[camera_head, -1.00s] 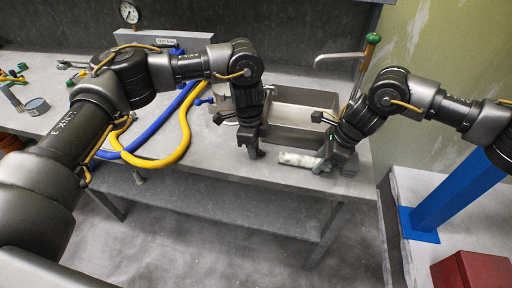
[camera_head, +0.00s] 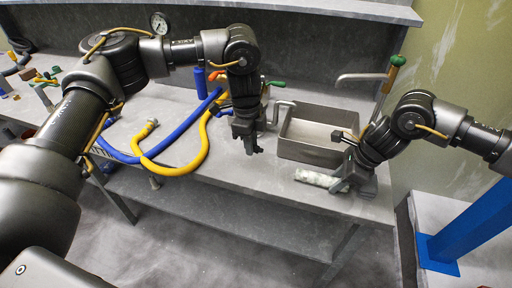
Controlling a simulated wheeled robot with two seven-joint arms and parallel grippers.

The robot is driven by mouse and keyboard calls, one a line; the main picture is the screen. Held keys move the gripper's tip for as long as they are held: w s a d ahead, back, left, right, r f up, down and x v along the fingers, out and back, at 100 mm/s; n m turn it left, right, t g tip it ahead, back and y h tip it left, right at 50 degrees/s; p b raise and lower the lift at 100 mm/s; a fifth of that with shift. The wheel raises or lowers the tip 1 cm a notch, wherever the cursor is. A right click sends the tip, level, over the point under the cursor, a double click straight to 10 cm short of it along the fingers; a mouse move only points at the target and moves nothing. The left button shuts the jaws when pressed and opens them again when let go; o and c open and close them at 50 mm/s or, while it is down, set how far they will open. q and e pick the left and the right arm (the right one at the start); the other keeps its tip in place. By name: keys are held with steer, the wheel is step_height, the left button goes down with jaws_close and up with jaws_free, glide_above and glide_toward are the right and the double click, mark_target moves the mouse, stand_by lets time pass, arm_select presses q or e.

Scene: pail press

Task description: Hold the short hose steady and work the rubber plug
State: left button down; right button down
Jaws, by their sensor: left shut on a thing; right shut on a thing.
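The short hose (camera_head: 316,178), a pale mottled tube, lies level at the bench's front edge, in front of the sink. My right gripper (camera_head: 346,182) is shut on its right end; its left end is free. My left gripper (camera_head: 251,147) points down over the bench, left of the hose and apart from it. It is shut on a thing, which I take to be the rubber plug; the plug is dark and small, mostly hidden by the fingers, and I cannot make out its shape.
A metal sink (camera_head: 315,150) with a tap (camera_head: 362,77) stands behind the hose. Blue (camera_head: 172,133) and yellow (camera_head: 180,168) hoses lie to the left of my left gripper. A blue post (camera_head: 465,228) stands at the right. Bare bench shows between the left gripper and the hose.

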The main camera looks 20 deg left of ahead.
steer(key=c, duration=0.9)
jaws_free()
steer(key=shift+c, duration=0.2)
steer(key=v, duration=1.2)
